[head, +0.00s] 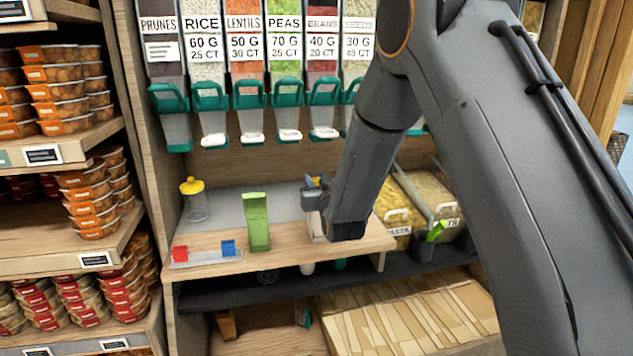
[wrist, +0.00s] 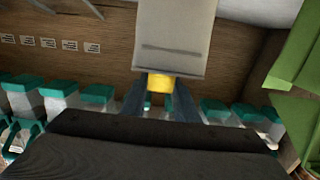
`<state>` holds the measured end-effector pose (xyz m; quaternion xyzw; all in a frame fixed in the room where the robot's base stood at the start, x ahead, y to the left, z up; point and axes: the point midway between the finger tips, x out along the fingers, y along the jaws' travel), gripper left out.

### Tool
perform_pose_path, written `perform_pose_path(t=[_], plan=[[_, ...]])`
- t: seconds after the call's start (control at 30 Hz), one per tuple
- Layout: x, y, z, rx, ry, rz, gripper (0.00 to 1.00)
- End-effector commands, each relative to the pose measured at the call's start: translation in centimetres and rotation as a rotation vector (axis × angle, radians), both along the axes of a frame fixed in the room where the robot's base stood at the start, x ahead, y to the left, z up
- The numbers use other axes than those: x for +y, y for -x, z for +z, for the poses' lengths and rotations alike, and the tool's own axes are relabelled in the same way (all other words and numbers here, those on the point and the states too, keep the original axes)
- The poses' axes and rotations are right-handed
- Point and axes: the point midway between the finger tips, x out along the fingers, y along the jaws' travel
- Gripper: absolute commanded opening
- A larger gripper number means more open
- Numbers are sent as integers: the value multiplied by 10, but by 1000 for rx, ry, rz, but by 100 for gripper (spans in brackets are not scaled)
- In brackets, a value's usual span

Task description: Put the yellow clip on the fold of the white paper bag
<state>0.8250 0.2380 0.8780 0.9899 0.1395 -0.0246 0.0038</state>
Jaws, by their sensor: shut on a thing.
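In the wrist view my gripper (wrist: 160,88) is shut on the small yellow clip (wrist: 160,83), held between the blue-grey fingers. The white paper bag (wrist: 175,25) is straight ahead of the fingers, with a dark crease line across it near its edge. The clip meets that edge in the picture; I cannot tell whether it touches or grips the fold. In the head view my gripper (head: 317,194) is over the white bag (head: 314,228), which my arm mostly hides. A bit of yellow shows at the fingers.
A green bag (head: 256,222) stands left of the white bag. A rack with a red and a blue clip (head: 206,256) lies at the shelf's front left. A yellow-lidded jar (head: 194,202) stands behind. Dispensers (head: 248,95) hang above; pasta bins (head: 400,212) are at right.

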Motion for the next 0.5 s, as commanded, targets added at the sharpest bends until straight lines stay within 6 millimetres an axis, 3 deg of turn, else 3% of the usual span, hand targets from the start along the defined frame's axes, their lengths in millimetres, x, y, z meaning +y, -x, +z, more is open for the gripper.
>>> perform_pose_path(t=[0.47,0.5], plan=[[0,0,-3,0,0,0,7],[0,0,-3,0,0,0,31]])
